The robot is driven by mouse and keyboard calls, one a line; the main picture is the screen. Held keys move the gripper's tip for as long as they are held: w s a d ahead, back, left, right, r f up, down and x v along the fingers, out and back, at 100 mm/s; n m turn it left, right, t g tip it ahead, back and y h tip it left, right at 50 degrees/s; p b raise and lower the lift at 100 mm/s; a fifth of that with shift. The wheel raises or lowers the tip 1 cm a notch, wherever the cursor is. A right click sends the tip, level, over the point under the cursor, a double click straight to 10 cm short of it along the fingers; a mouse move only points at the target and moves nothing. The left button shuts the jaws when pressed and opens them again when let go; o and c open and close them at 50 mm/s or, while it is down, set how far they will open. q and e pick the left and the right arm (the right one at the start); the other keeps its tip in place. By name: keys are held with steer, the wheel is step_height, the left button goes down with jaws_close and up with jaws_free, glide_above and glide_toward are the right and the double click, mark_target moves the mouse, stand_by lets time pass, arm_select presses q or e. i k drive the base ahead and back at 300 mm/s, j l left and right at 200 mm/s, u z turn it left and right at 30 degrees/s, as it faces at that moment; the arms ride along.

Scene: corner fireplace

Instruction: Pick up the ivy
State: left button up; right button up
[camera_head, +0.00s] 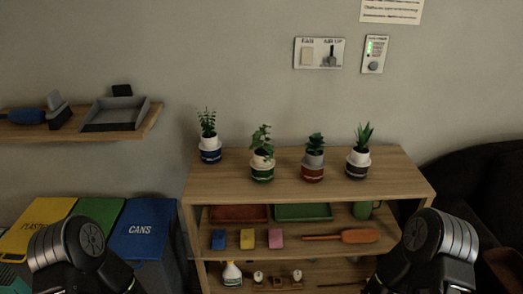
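Several small potted plants stand upright in a row on top of a wooden shelf unit (225,185). The one with broad leaves hanging over its rim looks like the ivy (261,141); it is second from the left, in a white pot with a green lower band (262,170). No gripper touches it. Parts of my two arms show at the lower left and lower right corners, well apart from the plants. The fingers of both grippers are outside the picture.
A thin-leaved plant (208,125) stands left of the ivy; a rosette plant (315,142) and a spiky plant (362,138) stand right. Lower shelves hold trays, sponges and an orange-bladed tool (360,236). Bins (145,232) stand left, below a wall shelf (90,131). The shelf-top front is clear.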

mark_target(263, 159)
steer(key=i+l+u, duration=0.35)
steer(key=l+u, duration=0.2)
steer(key=l, duration=0.2)
steer(key=i+l+u, duration=0.25)
steer(key=l, duration=0.2)
steer(key=l+u, duration=0.3)
steer(key=l, duration=0.15)
